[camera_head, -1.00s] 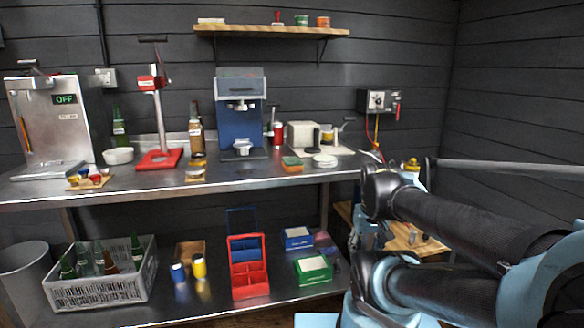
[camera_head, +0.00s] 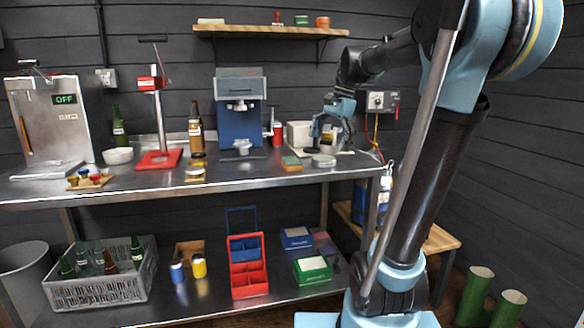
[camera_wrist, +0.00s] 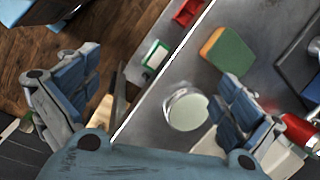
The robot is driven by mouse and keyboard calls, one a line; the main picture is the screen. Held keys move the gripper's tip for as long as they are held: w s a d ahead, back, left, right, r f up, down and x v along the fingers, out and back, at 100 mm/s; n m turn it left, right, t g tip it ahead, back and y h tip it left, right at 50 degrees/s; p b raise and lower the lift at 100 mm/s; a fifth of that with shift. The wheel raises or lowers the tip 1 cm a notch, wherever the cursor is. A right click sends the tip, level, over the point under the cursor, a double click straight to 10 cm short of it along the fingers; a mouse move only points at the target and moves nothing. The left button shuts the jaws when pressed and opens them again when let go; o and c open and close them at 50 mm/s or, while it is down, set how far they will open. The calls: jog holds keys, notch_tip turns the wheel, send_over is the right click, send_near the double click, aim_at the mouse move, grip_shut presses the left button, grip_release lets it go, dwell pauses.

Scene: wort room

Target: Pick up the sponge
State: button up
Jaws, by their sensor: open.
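The sponge (camera_head: 291,163), green with an orange part, lies on the steel worktop near its front edge. In the wrist view the sponge (camera_wrist: 230,52) lies at the upper right, beyond the right finger and not between the fingers. My gripper (camera_head: 322,136) is open and empty, above the worktop and to the right of the sponge in the head view. In the wrist view the two fingers of my gripper (camera_wrist: 158,85) are wide apart, with the worktop edge passing between them.
A round pale-topped dish (camera_wrist: 186,110) lies on the worktop beside the sponge. A blue machine (camera_head: 240,110) stands behind the sponge, with a red bottle (camera_head: 277,133) beside it. The lower shelf holds a red carrier (camera_head: 248,268) and a green box (camera_head: 313,269).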

jog(key=w+a+r+m+g+y, duration=0.1)
jog(key=w+a+r+m, duration=0.1)
jog(key=w+a+r, duration=0.3)
jog(key=w+a+r+m, duration=0.1)
jog(key=w+r+m, duration=0.2)
jog(key=w, duration=0.4)
send_over(292, 160)
jog(key=w+d, duration=0.1)
jog(key=d, duration=0.1)
notch_tip(292, 160, down, 11)
jog(key=shift+w, duration=0.15)
jog(key=shift+s+x, duration=0.2)
jog(key=shift+x, duration=1.25)
jog(key=shift+s+x, duration=0.15)
jog(key=shift+x, duration=1.25)
jog(key=shift+d, duration=0.15)
jog(key=c, duration=0.7)
